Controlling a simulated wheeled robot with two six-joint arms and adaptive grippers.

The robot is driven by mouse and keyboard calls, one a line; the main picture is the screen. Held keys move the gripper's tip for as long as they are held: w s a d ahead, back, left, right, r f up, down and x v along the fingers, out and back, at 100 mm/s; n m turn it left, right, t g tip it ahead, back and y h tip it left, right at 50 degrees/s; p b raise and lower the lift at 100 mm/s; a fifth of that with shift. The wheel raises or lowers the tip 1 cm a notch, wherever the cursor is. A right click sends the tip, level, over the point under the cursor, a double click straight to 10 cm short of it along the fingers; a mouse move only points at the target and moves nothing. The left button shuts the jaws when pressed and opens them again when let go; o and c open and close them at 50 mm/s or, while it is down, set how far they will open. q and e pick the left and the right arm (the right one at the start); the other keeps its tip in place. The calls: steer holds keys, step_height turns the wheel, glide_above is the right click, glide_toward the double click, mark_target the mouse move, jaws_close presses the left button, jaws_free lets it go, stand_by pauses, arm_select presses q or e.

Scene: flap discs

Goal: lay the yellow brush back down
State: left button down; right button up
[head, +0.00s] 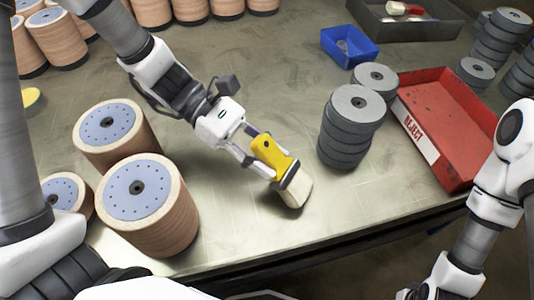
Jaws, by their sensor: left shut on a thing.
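The yellow brush (268,152) has a yellow handle with a dark band and pale bristles (296,190) at its lower right end. My left gripper (262,160) is shut on its handle, near the middle of the table. The brush is tilted, bristles toward the table's front edge. I cannot tell whether the bristles touch the tabletop. My right arm comes in at the right, beyond the table's front edge. Its gripper (425,292) is only partly in view at the bottom edge, and its fingers are not clear.
Stacks of grey discs (346,130) stand just right of the brush, with a red REJECT tray (466,165) beyond. Tan disc stacks (150,215) stand at the left. A blue bin (350,45) and a dark tray (410,28) are behind. The tabletop (235,215) around the brush is clear.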

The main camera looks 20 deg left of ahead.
arm_select(q)
steer(key=c, duration=0.7)
jaws_free()
steer(key=v, duration=1.2)
